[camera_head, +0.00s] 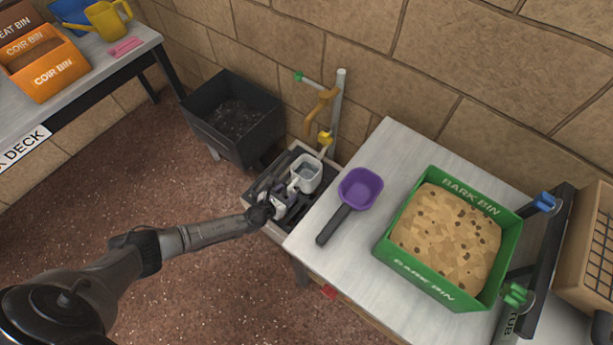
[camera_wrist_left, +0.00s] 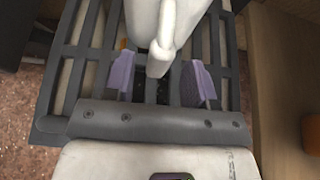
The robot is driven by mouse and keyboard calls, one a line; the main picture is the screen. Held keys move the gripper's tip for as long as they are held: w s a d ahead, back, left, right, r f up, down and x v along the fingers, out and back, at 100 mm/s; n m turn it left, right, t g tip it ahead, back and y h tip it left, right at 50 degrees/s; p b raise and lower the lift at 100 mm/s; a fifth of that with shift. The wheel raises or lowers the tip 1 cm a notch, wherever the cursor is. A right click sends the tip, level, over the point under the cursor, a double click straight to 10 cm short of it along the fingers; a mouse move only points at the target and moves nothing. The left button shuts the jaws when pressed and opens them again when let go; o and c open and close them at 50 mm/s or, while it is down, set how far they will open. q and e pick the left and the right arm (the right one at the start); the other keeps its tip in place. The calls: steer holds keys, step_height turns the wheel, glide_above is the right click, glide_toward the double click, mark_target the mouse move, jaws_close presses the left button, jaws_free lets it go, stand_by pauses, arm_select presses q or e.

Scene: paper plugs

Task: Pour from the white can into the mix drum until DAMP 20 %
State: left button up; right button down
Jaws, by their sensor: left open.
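The white can (camera_head: 307,176) stands upright on a dark slatted rack (camera_head: 265,179) below a tap. My left gripper (camera_head: 284,201) is at the near side of the can. In the left wrist view the open left gripper (camera_wrist_left: 158,82) has one purple-grey finger on each side of the handle of the white can (camera_wrist_left: 170,22), with gaps showing on both sides. I cannot make out a mix drum or a damp reading in these views. My right gripper is not in view.
A tap post (camera_head: 336,105) with a yellow valve rises behind the can. A dark bin (camera_head: 233,117) stands to the left. On the bench at right lie a purple scoop (camera_head: 360,188) and a green bark bin (camera_head: 390,253). Orange coir bins (camera_head: 52,73) sit on the left deck.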

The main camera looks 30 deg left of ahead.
mark_target(289, 192)
arm_select(q)
steer(key=shift+w+f, duration=0.1)
stand_by(0.4)
steer(key=shift+w+f, duration=0.2)
steer(key=shift+w, duration=0.1)
steer(key=shift+b+x, duration=0.8)
steer(key=shift+x, duration=0.25)
steer(key=shift+r, duration=0.1)
steer(key=c, duration=0.8)
steer(key=shift+c, duration=0.6)
steer(key=shift+r, duration=0.15)
